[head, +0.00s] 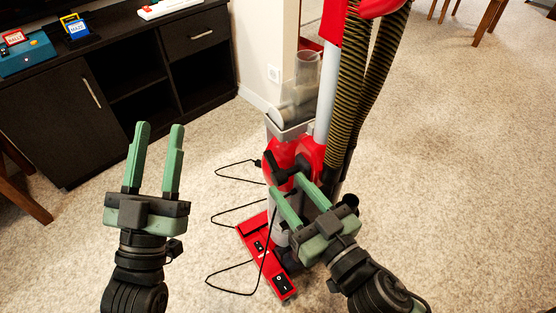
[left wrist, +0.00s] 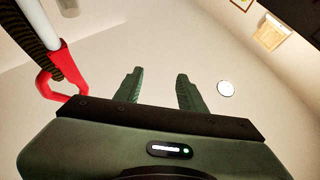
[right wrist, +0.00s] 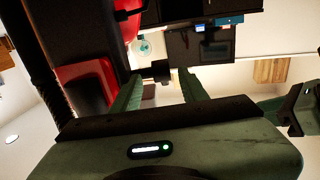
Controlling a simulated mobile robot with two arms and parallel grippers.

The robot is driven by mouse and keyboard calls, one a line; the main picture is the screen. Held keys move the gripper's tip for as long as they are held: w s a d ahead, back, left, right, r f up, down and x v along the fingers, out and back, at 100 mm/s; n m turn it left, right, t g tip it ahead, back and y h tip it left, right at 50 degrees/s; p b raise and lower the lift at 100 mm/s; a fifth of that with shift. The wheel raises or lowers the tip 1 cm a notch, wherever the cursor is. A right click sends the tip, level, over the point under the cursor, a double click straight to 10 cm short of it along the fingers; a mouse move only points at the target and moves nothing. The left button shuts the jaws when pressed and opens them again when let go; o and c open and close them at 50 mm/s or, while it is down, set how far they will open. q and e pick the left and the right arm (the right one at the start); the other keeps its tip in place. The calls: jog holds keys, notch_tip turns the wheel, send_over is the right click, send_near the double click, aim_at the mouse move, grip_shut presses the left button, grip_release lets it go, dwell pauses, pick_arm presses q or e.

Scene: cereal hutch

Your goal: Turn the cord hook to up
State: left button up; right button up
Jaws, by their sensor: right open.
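A red and grey upright vacuum cleaner (head: 325,115) stands on the carpet. A small black part, likely the cord hook (head: 277,172), sticks out from its red body; its exact direction is hard to tell. My right gripper (head: 286,184) is open, with its green fingertips close to this black part. In the right wrist view a black piece (right wrist: 161,70) shows between and beyond the fingertips; I cannot tell if they touch it. My left gripper (head: 160,126) is open and empty, raised to the left of the vacuum. The left wrist view shows its fingers clear of anything.
A black cord (head: 235,207) hangs in loops left of the vacuum. Its red base (head: 262,255) rests on the carpet. Open carpet lies to the right.

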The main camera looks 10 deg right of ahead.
aim_at(272, 167)
jog(key=x, duration=0.7)
jog(key=shift+a, duration=0.15)
grip_shut()
